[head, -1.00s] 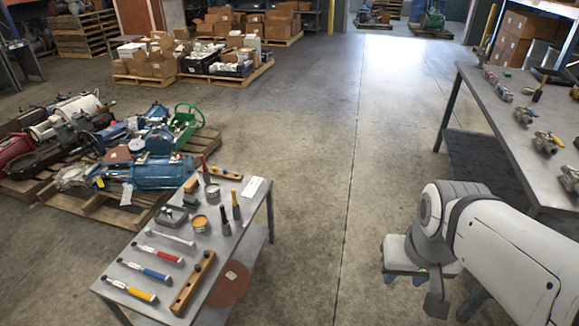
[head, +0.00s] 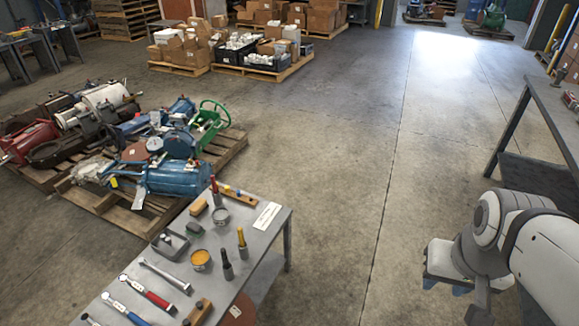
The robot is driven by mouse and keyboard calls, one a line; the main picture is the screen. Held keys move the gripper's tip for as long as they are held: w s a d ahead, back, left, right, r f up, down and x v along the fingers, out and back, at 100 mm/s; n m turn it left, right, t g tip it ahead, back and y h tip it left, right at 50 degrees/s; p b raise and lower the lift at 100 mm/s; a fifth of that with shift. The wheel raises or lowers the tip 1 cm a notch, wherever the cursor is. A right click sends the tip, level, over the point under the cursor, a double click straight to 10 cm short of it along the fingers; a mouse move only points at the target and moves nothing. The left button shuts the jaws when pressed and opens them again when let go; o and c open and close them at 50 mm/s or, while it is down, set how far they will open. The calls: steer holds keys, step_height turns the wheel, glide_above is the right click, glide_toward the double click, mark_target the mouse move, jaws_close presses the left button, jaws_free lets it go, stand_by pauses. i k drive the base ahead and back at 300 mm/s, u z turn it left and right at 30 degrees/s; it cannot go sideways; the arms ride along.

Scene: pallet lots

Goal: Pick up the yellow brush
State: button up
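The yellow brush (head: 242,241) stands upright on the small grey table at the lower centre of the head view, its yellow handle up and its grey lower part on the tabletop. A similar brush with a dark handle (head: 226,263) stands close beside it, to the left and nearer. My gripper (head: 446,287) is at the lower right, well to the right of the table and apart from the brush. It points down, with its two blue fingertips apart and nothing seen between them.
The grey table (head: 262,239) also holds an orange-topped tin (head: 201,259), a red-handled brush (head: 215,188), wrenches and wooden blocks. A larger table (head: 541,93) stands at right. Pallets of machinery (head: 170,178) lie at left. Floor between the tables is clear.

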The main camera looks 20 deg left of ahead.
mark_target(240, 233)
steer(key=u, duration=0.55)
steer(key=i, duration=1.3)
steer(key=u, duration=0.95)
steer(key=k, duration=0.75)
steer(key=u, duration=0.2)
steer(key=i, duration=0.8)
steer(key=z, duration=0.1)
